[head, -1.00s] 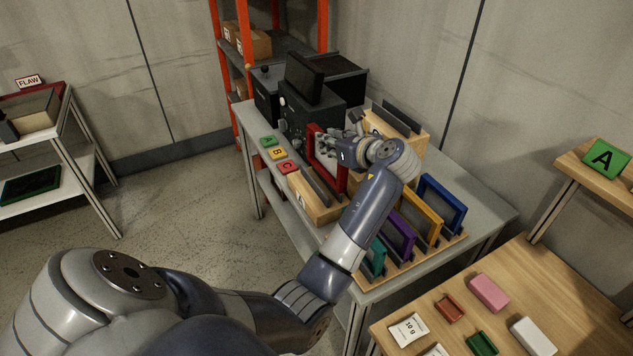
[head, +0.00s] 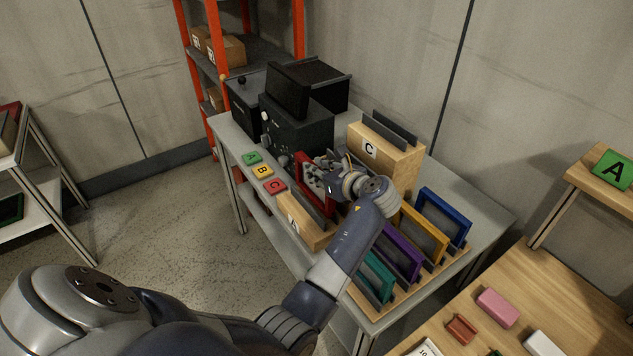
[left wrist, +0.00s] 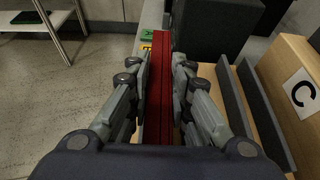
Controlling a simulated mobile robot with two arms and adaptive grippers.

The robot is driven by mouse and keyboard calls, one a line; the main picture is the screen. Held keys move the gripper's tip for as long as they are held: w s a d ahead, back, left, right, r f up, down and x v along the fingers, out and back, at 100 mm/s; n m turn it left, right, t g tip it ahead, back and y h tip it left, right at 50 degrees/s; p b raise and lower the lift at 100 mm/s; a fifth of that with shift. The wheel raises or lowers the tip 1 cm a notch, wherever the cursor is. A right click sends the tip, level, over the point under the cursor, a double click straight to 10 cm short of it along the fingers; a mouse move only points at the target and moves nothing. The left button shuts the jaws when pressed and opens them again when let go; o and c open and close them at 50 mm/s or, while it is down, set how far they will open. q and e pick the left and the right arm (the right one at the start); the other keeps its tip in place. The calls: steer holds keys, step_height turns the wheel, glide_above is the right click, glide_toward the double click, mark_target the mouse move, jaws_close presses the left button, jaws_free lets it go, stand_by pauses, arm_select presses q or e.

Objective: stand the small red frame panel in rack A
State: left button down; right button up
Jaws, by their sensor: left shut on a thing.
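The red frame panel (head: 304,177) is in my left gripper (head: 318,178), tilted in the head view and above the table, just behind the low wooden rack (head: 318,236) at the front left. That rack's label is blurred but looks like A. In the left wrist view my left gripper (left wrist: 160,85) is shut on the red panel (left wrist: 160,115), seen edge-on between the fingers. My arm hides the panel's lower right, so I cannot tell if it touches anything. My right gripper is not in view.
A taller wooden rack marked C (head: 385,160) stands behind. Black machines (head: 297,125) stand at the far end, near green, yellow and red letter tiles (head: 262,171). Teal, purple, yellow and blue frames (head: 443,217) stand in a holder on the right.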

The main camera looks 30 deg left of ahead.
mark_target(317, 198)
arm_select(q)
steer(key=f, duration=0.3)
steer(key=shift+a+f, duration=0.3)
steer(key=shift+d+f, duration=0.1)
steer(key=shift+f, duration=0.05)
steer(key=c, duration=1.4)
jaws_free()
steer(key=shift+f, duration=0.1)
steer(key=shift+c, duration=0.2)
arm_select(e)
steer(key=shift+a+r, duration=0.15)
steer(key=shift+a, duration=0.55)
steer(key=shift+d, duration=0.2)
arm_select(q)
steer(key=shift+r, duration=0.2)
